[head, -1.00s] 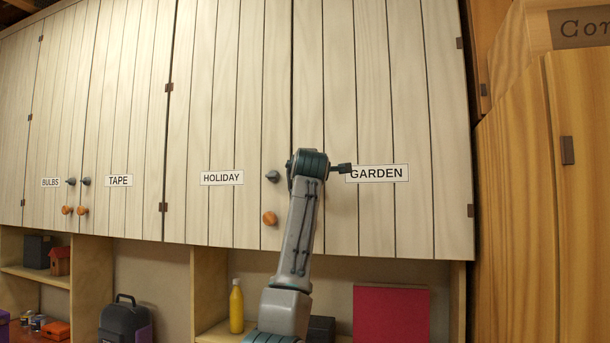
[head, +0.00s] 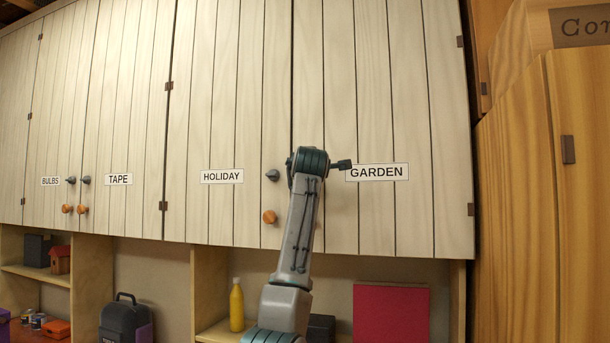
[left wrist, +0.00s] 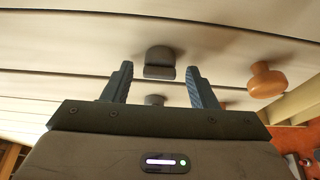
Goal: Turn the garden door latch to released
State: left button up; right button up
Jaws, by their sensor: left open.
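The garden door (head: 385,80) is a pale planked cupboard door with a GARDEN label (head: 376,172); it is shut. In the head view my left arm's wrist covers its latch and my left gripper's fingers. In the left wrist view a dark grey latch (left wrist: 160,55) shows ahead, between the tips of my left gripper (left wrist: 160,68). The gripper is open, with a gap on each side of the latch; I see no contact and cannot tell the exact depth. My right gripper is in neither view.
The holiday door's grey latch (head: 272,175) and orange knob (head: 269,217) are just left of my arm. An orange knob (left wrist: 265,80) is right of my fingers in the wrist view. Below are shelves with a yellow bottle (head: 237,306) and a red panel (head: 390,312).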

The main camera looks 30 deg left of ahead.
pick_arm(q)
jog(key=b+v, duration=0.6)
jog(key=v, duration=0.5)
jog(key=shift+w, duration=0.1)
